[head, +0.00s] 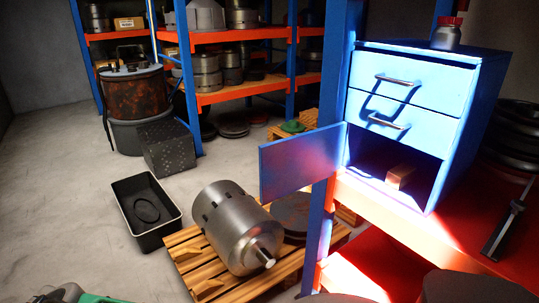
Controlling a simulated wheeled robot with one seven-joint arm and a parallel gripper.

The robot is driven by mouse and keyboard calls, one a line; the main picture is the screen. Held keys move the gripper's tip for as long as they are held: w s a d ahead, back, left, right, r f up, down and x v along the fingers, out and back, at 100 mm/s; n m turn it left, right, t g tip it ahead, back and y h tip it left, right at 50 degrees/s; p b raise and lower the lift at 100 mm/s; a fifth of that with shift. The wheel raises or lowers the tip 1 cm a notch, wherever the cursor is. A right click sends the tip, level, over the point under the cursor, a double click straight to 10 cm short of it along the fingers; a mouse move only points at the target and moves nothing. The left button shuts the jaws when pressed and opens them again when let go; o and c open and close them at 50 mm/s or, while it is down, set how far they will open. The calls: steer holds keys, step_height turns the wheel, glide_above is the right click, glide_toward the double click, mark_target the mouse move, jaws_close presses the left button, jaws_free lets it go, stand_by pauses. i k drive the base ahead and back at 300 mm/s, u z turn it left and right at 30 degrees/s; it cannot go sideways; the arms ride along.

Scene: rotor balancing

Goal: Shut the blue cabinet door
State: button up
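The blue cabinet (468,120) stands on an orange-red shelf at the right. It has two closed drawers with metal handles above an open lower compartment. Its blue door (300,163) stands wide open, swung out to the left of that compartment, and overlaps the rack post in the picture. No handle shows on the door face. A small wooden block (400,177) lies inside the compartment near the opening. My gripper is not in view.
A blue rack post (318,235) stands beside the cabinet. A metal rotor (238,225) lies on a wooden pallet (190,262) below the door. A black bin (147,245) is on the floor at left. A red-lidded jar (447,35) stands on the cabinet.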

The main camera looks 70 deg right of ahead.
mark_target(288, 165)
steer(key=z, duration=0.05)
steer(key=i, duration=1.8)
steer(key=z, duration=4.25)
steer(key=i, duration=0.5)
steer(key=u, duration=0.1)
steer(key=k, duration=0.45)
steer(key=u, duration=0.85)
steer(key=i, duration=0.25)
steer(key=u, duration=1.2)
